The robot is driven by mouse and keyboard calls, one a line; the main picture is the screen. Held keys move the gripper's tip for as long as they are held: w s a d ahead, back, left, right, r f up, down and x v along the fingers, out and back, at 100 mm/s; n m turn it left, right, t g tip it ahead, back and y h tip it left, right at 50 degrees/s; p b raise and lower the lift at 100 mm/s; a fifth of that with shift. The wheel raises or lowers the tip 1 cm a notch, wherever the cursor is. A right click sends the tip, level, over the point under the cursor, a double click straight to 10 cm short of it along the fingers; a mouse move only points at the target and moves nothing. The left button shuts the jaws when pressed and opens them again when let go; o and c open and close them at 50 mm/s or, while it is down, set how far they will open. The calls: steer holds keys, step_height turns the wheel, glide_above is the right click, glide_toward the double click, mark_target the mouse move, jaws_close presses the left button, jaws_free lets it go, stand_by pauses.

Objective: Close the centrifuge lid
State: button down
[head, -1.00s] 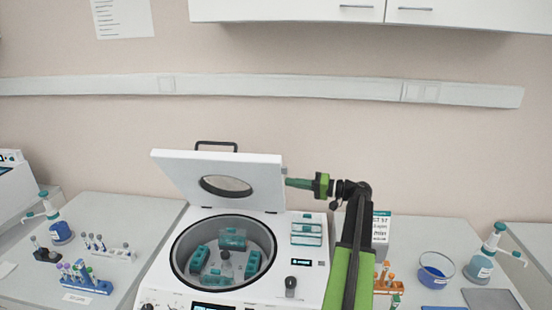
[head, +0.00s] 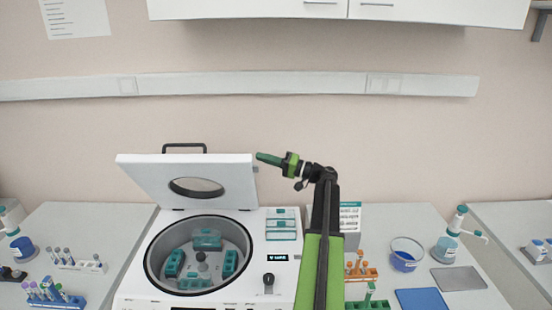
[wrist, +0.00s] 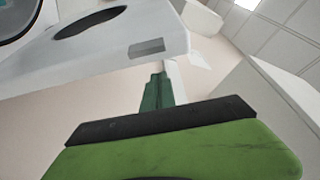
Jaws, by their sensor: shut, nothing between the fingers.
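The centrifuge (head: 275,298) is a white machine with a round bowl holding several teal tube buckets. Its white lid (head: 222,169), with an oval dark-rimmed window and a black handle at the top, stands raised and tilted above the bowl. My gripper (head: 262,157), green-tipped, is shut and empty, at the upper right edge of the lid and pointing left. In the wrist view my gripper (wrist: 158,85) has its fingertips close to the lid (wrist: 152,28), near a grey slot in its edge. I cannot tell whether they touch.
Right of the centrifuge are an orange tube rack (head: 362,273), a glass bowl (head: 406,255), a dispenser bottle (head: 446,245) and a blue mat (head: 419,299). Tube racks (head: 80,262) stand at the left. A wall cabinet (head: 430,8) hangs above.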

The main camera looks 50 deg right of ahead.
steer(key=shift+s+a+f+b, duration=0.4)
steer(key=shift+s+a+f, duration=0.45)
steer(key=shift+a, duration=0.05)
